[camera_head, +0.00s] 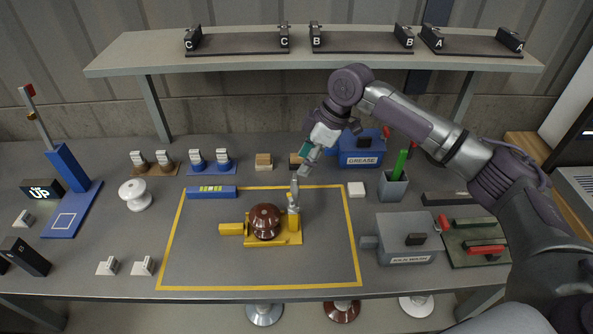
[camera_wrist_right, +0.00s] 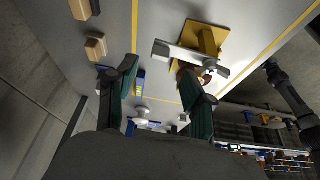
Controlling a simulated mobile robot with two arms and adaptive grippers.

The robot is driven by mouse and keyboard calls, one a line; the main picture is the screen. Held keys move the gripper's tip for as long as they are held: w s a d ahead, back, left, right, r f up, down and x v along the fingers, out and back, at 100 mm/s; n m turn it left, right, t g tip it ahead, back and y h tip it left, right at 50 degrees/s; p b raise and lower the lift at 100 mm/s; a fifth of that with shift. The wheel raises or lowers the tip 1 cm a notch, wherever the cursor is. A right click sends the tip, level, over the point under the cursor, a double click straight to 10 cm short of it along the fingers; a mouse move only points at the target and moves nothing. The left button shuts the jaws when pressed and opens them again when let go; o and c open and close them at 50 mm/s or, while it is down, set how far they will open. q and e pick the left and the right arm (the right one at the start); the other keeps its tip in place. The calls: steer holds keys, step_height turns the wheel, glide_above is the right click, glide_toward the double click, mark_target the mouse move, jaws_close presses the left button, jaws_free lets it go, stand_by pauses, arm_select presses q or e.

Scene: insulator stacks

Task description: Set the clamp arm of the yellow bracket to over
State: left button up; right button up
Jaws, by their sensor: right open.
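The yellow bracket (camera_head: 258,241) sits on the grey mat, with a brown ribbed insulator (camera_head: 264,220) seated on it. Its grey metal clamp arm (camera_head: 294,190) stands up at the bracket's right end, beside the insulator rather than over it. In the right wrist view the clamp arm (camera_wrist_right: 183,54) crosses above the yellow bracket (camera_wrist_right: 206,38), and the insulator is partly hidden by a finger. My right gripper (camera_head: 306,161) is open and empty, just above and behind the clamp arm. Its green-padded fingers (camera_wrist_right: 158,68) are wide apart in the wrist view. My left gripper is not in view.
A blue level (camera_head: 211,192) lies at the mat's back left edge. A blue GREASE box (camera_head: 361,149), a pen cup (camera_head: 393,188) and a grey box (camera_head: 408,240) stand to the right. A shelf (camera_head: 130,58) spans the back. The front of the mat is clear.

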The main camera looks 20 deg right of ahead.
mark_target(296, 176)
steer(key=x, duration=0.4)
steer(key=shift+a+f, duration=0.2)
steer(key=shift+f, duration=0.25)
steer(key=shift+w+a+f, duration=0.1)
steer(key=shift+w+f, duration=0.05)
steer(key=shift+f, duration=0.15)
steer(key=shift+c, duration=0.7)
steer(key=c, duration=0.8)
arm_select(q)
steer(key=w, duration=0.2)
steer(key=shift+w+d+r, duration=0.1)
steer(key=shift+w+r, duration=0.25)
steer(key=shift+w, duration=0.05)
arm_select(e)
jaws_close()
